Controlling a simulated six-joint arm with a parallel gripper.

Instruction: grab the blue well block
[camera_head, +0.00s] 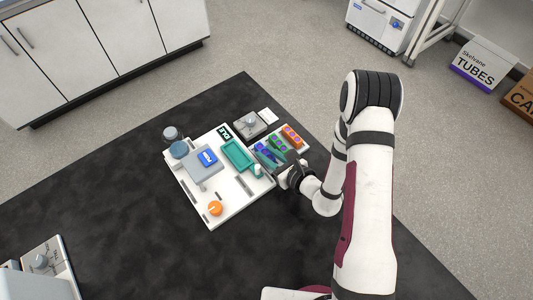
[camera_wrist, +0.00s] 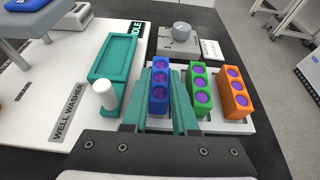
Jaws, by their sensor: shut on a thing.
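The blue well block (camera_wrist: 160,84) has a row of round wells with purple contents and sits upright at the left end of a light rack (camera_wrist: 245,126). My gripper (camera_wrist: 160,100) has teal fingers, one on each side of the blue block, and is shut on it. The block looks to be at the rack's level; I cannot tell whether it is lifted. In the head view my gripper (camera_head: 275,160) reaches the rack from the lower right, and the blue block is partly hidden there by the fingers.
A green block (camera_wrist: 201,88) and an orange block (camera_wrist: 235,92) stand to the right in the rack. Left is the well washer with a teal tray (camera_wrist: 105,66) and a white cylinder (camera_wrist: 105,95). Behind stands a grey device (camera_wrist: 181,36). An orange knob (camera_head: 215,208) is on the washer's board.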

